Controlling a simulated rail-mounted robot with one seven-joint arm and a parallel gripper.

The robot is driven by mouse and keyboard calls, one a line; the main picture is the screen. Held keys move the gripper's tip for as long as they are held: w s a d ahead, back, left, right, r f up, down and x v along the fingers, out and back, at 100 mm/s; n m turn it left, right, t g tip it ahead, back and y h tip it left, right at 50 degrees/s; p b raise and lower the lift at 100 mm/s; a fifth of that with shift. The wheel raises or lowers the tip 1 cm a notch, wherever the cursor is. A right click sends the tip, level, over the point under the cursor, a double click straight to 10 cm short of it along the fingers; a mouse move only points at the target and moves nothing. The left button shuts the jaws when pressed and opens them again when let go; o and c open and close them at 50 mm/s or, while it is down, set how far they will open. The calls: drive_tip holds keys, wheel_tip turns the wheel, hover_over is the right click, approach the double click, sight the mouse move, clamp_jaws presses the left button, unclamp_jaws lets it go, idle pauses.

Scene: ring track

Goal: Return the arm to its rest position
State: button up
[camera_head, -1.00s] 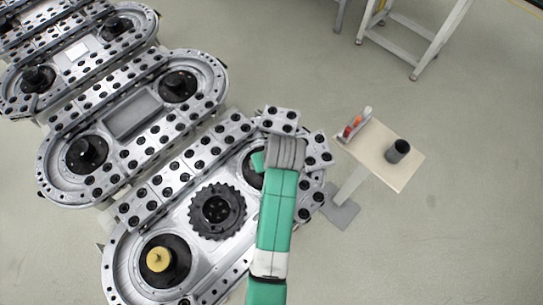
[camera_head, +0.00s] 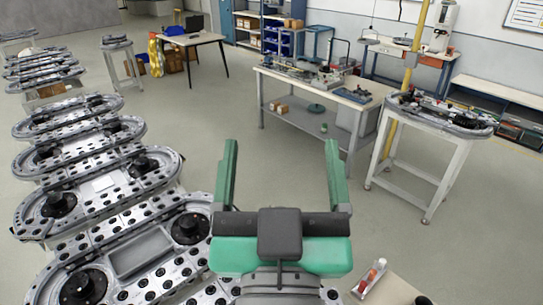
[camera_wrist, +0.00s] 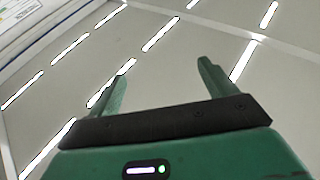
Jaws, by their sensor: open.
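My gripper (camera_head: 283,165) is raised in front of the head camera, its two green fingers spread wide and pointing up. Nothing is between them. In the wrist view my gripper (camera_wrist: 163,80) is also open and empty, with the ceiling and its bright light strips behind it. The arm below the gripper is mostly cut off by the bottom edge of the head view.
Several ring tracks (camera_head: 100,192) run along the left. A small stand (camera_head: 392,292) with bottles (camera_head: 372,274) is at the lower right. A white-framed table (camera_head: 436,130) and a workbench (camera_head: 330,92) stand farther back. The middle floor is clear.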

drive_tip(key=s+r+t+p, duration=0.1)
drive_tip(key=s+r+p, duration=0.2)
drive_tip(key=r, duration=0.4)
drive_tip(key=s+a+r+t+p, duration=0.1)
drive_tip(key=s+r+p, duration=0.1)
drive_tip(key=r+p, duration=0.4)
drive_tip(key=shift+s+r+y+p, duration=0.3)
drive_tip(key=shift+s+r+y, duration=0.1)
drive_tip(key=shift+r, duration=0.55)
drive_tip(key=shift+a, duration=0.1)
